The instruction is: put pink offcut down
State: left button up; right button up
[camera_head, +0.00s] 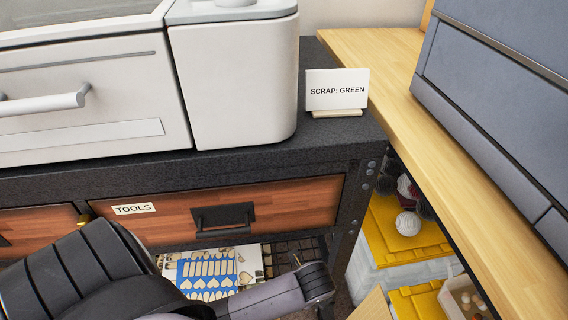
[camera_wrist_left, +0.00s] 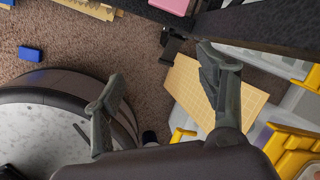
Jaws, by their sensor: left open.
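A pink piece (camera_wrist_left: 172,6) shows at the top edge of the left wrist view, partly cut off; I cannot tell whether it is the pink offcut. No pink piece is visible in the head view. My left gripper (camera_wrist_left: 165,72) is open, its two dark fingers spread wide, with nothing between them. The pink piece is beyond the fingertips and apart from them. In the head view my left arm crosses the lower left and its fingers cannot be made out. My right gripper is in neither view. A sign reading "SCRAP: GREEN" (camera_head: 337,92) stands on the dark bench.
The dark bench (camera_head: 250,162) carries a large white machine (camera_head: 240,85) and has a "TOOLS" drawer (camera_head: 265,208). A wooden counter (camera_head: 425,115) runs along the right. Yellow-lidded bins (camera_head: 405,235) stand beneath it. A tan board (camera_wrist_left: 235,95) and a blue block (camera_wrist_left: 29,54) are low down.

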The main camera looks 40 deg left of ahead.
pick_arm(q)
jog(key=s+a+r+n+h, duration=0.1)
jog(key=s+r+n, duration=0.9)
jog(key=n, duration=0.7)
jog(key=shift+s+a+t+h, duration=0.25)
jog(key=shift+s+t+h, duration=0.15)
jog(key=shift+s, duration=0.15)
